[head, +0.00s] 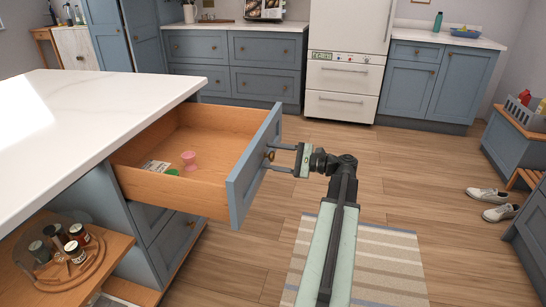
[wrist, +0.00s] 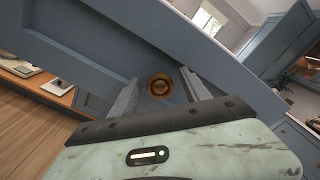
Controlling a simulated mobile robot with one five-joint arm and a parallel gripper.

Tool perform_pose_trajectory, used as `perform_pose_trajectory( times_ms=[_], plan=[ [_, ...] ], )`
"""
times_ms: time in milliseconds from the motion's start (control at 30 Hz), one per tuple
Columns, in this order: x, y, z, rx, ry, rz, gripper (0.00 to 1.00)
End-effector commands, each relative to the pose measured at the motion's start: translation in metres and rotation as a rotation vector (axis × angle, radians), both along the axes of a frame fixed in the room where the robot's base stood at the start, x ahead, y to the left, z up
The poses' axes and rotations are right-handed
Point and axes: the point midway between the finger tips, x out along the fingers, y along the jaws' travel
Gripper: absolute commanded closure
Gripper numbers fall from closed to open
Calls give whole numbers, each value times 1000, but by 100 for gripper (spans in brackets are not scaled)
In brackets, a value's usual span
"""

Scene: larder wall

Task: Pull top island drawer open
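The top island drawer (head: 190,195) stands pulled well out from under the white countertop, with its wooden inside showing. Its blue-grey front (head: 252,172) has a round brass knob (head: 269,155). My gripper (head: 269,157) is at the drawer front, its two fingers spread to either side of the knob. In the wrist view the knob (wrist: 160,87) sits between the fingers, with a visible gap on each side. The fingers look open and hold nothing. A pink cup-like item (head: 189,160), a small green item and a card lie in the drawer.
The white island countertop (head: 75,105) is at the left. Below it, an open wooden shelf holds a round tray (head: 60,265) of jars. A striped rug (head: 385,265) lies under my arm. Shoes (head: 490,200) are on the floor at right. Floor beyond the drawer is clear.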

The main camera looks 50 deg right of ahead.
Motion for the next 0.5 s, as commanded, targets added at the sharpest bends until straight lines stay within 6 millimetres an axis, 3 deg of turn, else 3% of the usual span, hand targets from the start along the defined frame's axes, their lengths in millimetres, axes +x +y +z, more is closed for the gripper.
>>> perform_pose_trajectory(
  times_ms=[167,500],
  plan=[
    [-5,-3,0,0,-1,-1,45],
    [-58,-32,0,0,0,-1,45]
  ],
)
